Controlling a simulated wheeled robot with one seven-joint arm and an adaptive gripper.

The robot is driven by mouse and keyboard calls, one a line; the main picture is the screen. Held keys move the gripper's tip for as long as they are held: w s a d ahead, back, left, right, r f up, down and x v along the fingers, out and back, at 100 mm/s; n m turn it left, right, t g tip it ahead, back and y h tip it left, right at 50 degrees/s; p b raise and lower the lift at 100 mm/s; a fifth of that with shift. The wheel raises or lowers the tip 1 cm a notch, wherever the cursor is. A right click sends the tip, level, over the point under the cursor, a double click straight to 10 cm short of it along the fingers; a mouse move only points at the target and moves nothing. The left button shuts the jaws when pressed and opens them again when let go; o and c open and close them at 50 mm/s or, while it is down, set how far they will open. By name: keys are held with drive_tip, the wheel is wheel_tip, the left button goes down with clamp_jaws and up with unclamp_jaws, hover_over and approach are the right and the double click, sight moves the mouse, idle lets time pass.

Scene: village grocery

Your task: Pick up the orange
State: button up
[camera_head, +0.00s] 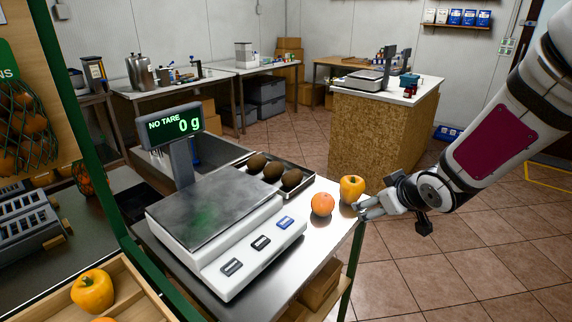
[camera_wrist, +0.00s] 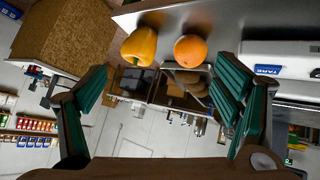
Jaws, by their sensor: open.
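The orange (camera_head: 322,204) rests on the metal table, just in front of a yellow bell pepper (camera_head: 352,189) and beside the scale. In the wrist view the orange (camera_wrist: 190,50) and the yellow pepper (camera_wrist: 140,46) lie side by side, with a small space between them. My gripper (camera_head: 366,206) is at the table's right edge, close to the pepper and to the right of the orange. In the wrist view its two green-padded fingers (camera_wrist: 160,92) are spread wide with nothing between them. The orange is beyond the fingertips, untouched.
A white scale (camera_head: 215,225) reading 0 g stands left of the orange. A dark tray (camera_head: 300,195) with several brown fruits lies behind it. Another yellow pepper (camera_head: 92,291) sits in a wooden crate at lower left. Open tiled floor (camera_head: 450,260) lies to the right of the table.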

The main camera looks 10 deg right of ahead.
sight(323, 201)
drive_tip(key=w+a+f+t+y+b, duration=0.1)
drive_tip(key=w+a+f+y, duration=0.1)
drive_tip(key=w+f, duration=0.1)
drive_tip(key=w+a+f+y+b, duration=0.1)
drive_tip(key=w+a+f+b, duration=0.1)
drive_tip(key=w+f, duration=0.2)
drive_tip(key=w+a+f+t+y+b, duration=0.1)
drive_tip(key=w+a+f+y, duration=0.1)
drive_tip(key=w, duration=0.4)
drive_tip(key=shift+a+f+n+t+y, duration=0.3)
drive_tip(key=shift+a+f+n, duration=0.15)
drive_tip(key=shift+f, duration=0.25)
drive_tip(key=b+x, duration=0.1)
drive_tip(key=x, duration=0.4)
drive_tip(key=shift+d+f, duration=0.1)
drive_tip(key=shift+f, duration=0.1)
drive_tip(key=c, duration=1.4)
